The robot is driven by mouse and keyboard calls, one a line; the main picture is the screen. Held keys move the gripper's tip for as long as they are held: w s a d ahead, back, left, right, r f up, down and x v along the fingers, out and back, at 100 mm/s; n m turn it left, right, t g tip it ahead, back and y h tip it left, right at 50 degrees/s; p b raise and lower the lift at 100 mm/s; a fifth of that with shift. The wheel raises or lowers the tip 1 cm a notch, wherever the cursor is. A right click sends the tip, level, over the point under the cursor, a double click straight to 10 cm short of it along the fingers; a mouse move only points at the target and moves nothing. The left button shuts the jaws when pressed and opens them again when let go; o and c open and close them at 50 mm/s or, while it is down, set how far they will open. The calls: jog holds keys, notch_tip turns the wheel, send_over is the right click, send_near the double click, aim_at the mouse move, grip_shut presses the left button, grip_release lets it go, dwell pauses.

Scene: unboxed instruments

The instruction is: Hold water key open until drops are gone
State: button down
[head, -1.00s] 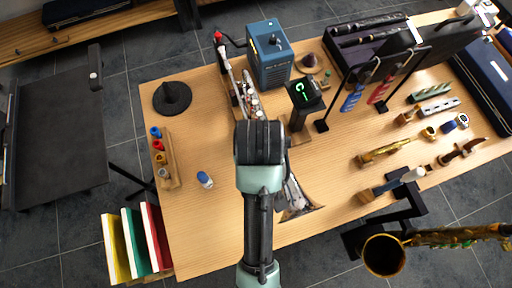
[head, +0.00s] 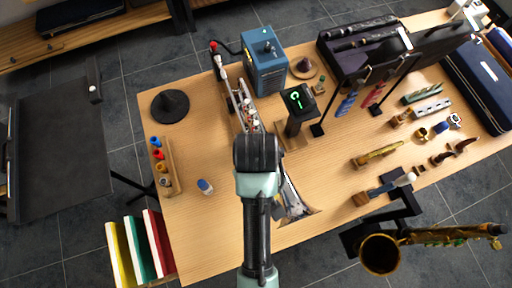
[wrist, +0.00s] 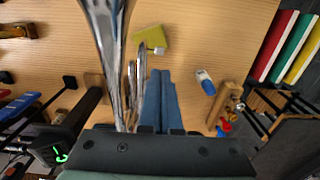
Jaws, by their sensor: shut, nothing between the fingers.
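A silver brass instrument, apparently a trumpet, lies on the table, its bell (head: 292,203) beside my forearm and its tubing (head: 243,104) running towards the back. In the wrist view its shiny tubing (wrist: 106,35) passes just left of my gripper (wrist: 161,75). The blue fingers are shut with nothing between them, pointing along the instrument. I cannot tell whether they touch it. In the head view my own arm hides the fingers and the middle of the instrument. I cannot make out the water key or any drops. A yellow-green patch (wrist: 149,39) lies beyond the fingertips.
A blue box (head: 265,65) and a black device with a green display (head: 298,98) stand close to the instrument. A small blue-and-white bottle (head: 204,187) and a wooden rack (head: 165,168) are to the left. The table's left front is mostly clear.

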notch_tip(320, 180, down, 11)
jog(key=shift+r+p, duration=0.15)
jog(key=shift+p, duration=0.25)
jog(key=shift+s+f+h, duration=0.1)
jog(key=shift+f+h, duration=0.15)
jog(key=shift+h, duration=0.05)
dwell(1.0)
jog(key=shift+r, duration=0.15)
dwell(2.5)
jog(key=shift+r+p, duration=0.65)
jog(key=shift+p, duration=0.35)
jog(key=shift+r, duration=0.1)
